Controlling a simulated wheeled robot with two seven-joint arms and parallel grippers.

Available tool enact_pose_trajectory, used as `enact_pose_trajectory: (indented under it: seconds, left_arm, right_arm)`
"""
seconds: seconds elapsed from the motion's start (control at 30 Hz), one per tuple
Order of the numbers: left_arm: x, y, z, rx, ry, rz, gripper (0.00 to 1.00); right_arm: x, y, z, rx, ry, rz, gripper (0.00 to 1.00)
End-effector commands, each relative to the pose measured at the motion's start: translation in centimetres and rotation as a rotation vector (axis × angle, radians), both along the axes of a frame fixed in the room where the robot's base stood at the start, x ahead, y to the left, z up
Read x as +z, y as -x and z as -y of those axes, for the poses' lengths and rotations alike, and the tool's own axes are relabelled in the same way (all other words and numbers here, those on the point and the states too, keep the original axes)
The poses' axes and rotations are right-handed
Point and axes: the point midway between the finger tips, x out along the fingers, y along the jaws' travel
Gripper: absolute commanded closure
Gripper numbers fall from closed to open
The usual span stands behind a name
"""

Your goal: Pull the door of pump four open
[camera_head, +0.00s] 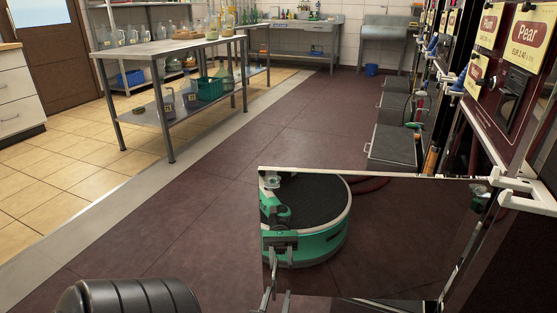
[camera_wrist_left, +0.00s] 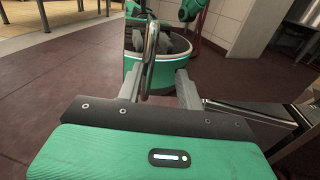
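The pump door is a mirror-like panel (camera_head: 405,240) standing out from the pump front in the head view. It shows a reflection of my green base and arm. Its curved metal handle (camera_wrist_left: 150,55) rises between the fingers of my left gripper (camera_wrist_left: 159,80) in the left wrist view. The fingers stand apart on both sides of the handle, with a clear gap on the right side. In the head view the gripper is low at the door's left edge, mostly cut off by the frame. No pump number is readable. My right gripper does not show.
Grey trays (camera_head: 393,146) jut out from the pumps farther back. A metal table (camera_head: 165,48) with glassware stands at upper left. The dark floor (camera_head: 250,135) between is clear.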

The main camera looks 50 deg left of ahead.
Motion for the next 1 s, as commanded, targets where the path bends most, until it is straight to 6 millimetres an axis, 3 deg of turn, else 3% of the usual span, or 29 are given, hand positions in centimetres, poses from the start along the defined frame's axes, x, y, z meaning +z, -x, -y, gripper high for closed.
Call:
enact_pose_trajectory:
  seconds: [0.3, 0.5, 1.0]
  left_arm:
    - [0.0, 5.1, 4.4, -0.001, 0.001, -0.004, 0.67]
    - [0.0, 7.4, 6.3, 0.002, 0.001, -0.002, 0.67]
    - [-0.1, 8.2, 7.0, 0.003, 0.000, 0.000, 0.67]
  right_arm:
    - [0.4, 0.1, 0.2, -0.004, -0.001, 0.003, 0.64]
    - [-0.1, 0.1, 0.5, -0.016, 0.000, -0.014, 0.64]
    - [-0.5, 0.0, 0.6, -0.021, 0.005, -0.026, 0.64]
